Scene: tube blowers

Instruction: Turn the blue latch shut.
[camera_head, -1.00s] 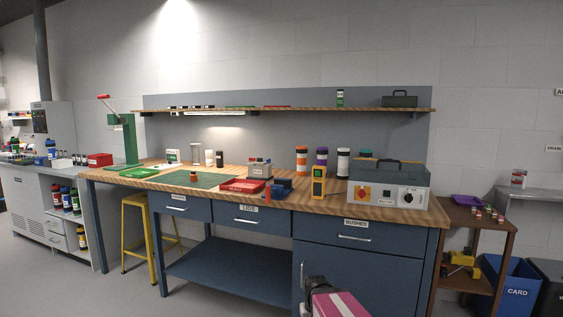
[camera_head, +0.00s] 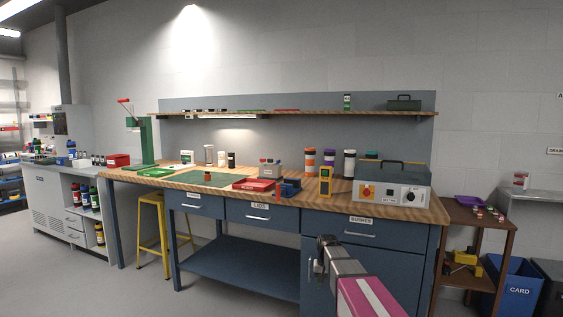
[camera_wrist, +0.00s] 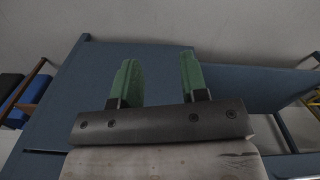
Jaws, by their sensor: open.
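I cannot make out a blue latch for certain in either view. A small dark blue object (camera_head: 290,187) sits near the front edge of the workbench, right of the red tray (camera_head: 253,184); it is too small to tell whether it bears a latch. My gripper (camera_wrist: 157,78) shows two green fingers set well apart, with nothing between them. In the head view, my arm reaches up from the bottom, and my gripper (camera_head: 324,248) is in front of the blue cabinet, below the bench top and apart from the objects on it.
The wooden bench top (camera_head: 400,210) carries a yellow device (camera_head: 325,182), a grey control box (camera_head: 388,183) and several lidded tubes behind. Blue drawers and a cabinet (camera_head: 340,238) fill the bench's right front. A yellow stool (camera_head: 152,235) stands at left; the floor in front is clear.

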